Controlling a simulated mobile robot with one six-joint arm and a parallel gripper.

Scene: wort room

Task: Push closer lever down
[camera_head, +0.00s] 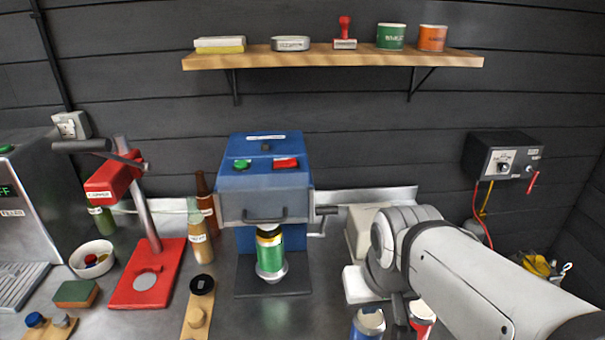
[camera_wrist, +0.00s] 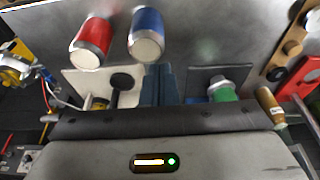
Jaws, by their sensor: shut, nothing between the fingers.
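A red bench press (camera_head: 118,188) stands left on the counter, with a long black-gripped lever (camera_head: 85,147) at its top. The lever sticks out roughly level to the left. A blue machine (camera_head: 264,190) stands mid-counter, with a green can (camera_head: 270,250) under its head and a small crank (camera_head: 325,211) on its right side. Which lever is called the closer is not readable. My gripper (camera_head: 402,318) is at the lower right, apart from both machines and partly hidden by my arm. In the wrist view my gripper (camera_wrist: 158,86) has its fingers together and empty.
A blue can (camera_head: 367,325) and a red can (camera_head: 423,317) stand close to my gripper. Brown bottles (camera_head: 205,205), a sponge (camera_head: 76,293) and a white bowl (camera_head: 92,260) surround the red press. A shelf (camera_head: 335,59) hangs above. Bare counter lies before the blue machine.

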